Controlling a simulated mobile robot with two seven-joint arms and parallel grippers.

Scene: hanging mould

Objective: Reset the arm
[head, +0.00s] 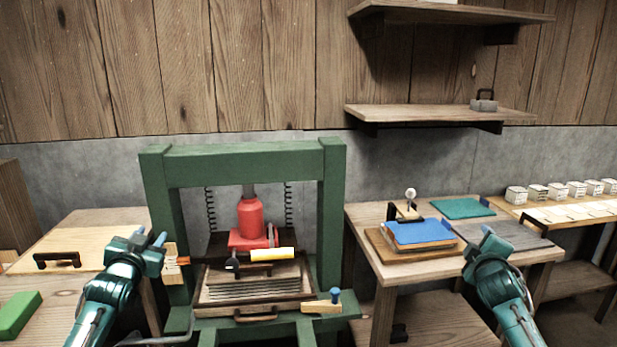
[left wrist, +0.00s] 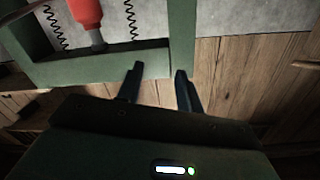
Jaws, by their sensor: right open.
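My left gripper (head: 151,239) is raised at the left, in front of the left post of the green press. In the left wrist view its two dark fingers (left wrist: 158,72) are apart with nothing between them. My right gripper (head: 488,234) is raised at the right, in front of the right-hand table, and is open; I see nothing held in it. Both arms come up from the bottom of the head view with the grippers pointing away from me.
The green press (head: 240,165) stands in the middle with a red jack (head: 250,217) and stacked plates. A wooden board with a dark handle (head: 57,260) is at left. Shelves (head: 440,113) hang above right.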

